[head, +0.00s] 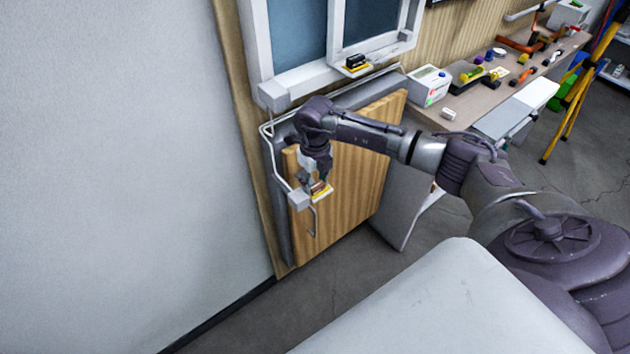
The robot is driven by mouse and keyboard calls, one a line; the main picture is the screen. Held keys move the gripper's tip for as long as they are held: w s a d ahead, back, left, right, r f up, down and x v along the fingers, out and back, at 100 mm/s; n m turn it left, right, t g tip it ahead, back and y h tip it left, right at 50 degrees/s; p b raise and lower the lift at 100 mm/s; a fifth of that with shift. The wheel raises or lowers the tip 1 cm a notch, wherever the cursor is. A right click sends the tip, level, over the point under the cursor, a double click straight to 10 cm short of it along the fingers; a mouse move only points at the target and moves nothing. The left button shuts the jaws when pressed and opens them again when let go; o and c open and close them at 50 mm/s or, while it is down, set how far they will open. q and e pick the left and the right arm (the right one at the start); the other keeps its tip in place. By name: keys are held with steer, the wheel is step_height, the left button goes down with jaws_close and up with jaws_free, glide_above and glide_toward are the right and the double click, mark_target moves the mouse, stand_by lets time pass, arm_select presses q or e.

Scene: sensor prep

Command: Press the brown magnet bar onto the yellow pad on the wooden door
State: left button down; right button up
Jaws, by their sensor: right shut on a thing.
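The wooden door (355,178) is a light brown panel below the window. The yellow pad (323,194) is near the door's upper left corner, beside a white block (299,200). The brown magnet bar (318,186) is small and appears right at the pad; I cannot tell whether it touches it. My right gripper (319,180) points down at the pad, shut on the brown magnet bar, its fingers partly hiding the bar. My left gripper is not in view.
A dark bar on a second yellow pad (357,68) sits on the window sill. A workbench (480,97) at right holds a white box (429,86), tools and small parts. A yellow tripod (588,85) stands behind. A metal handle (312,220) is on the door. Plain wall fills the left.

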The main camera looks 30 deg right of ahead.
steer(key=shift+s+f, duration=0.15)
steer(key=shift+f, duration=0.1)
steer(key=o, duration=1.1)
steer(key=shift+c, duration=0.2)
steer(key=shift+o, duration=0.8)
steer(key=shift+a, duration=0.15)
steer(key=shift+c, duration=0.4)
steer(key=shift+r, duration=0.1)
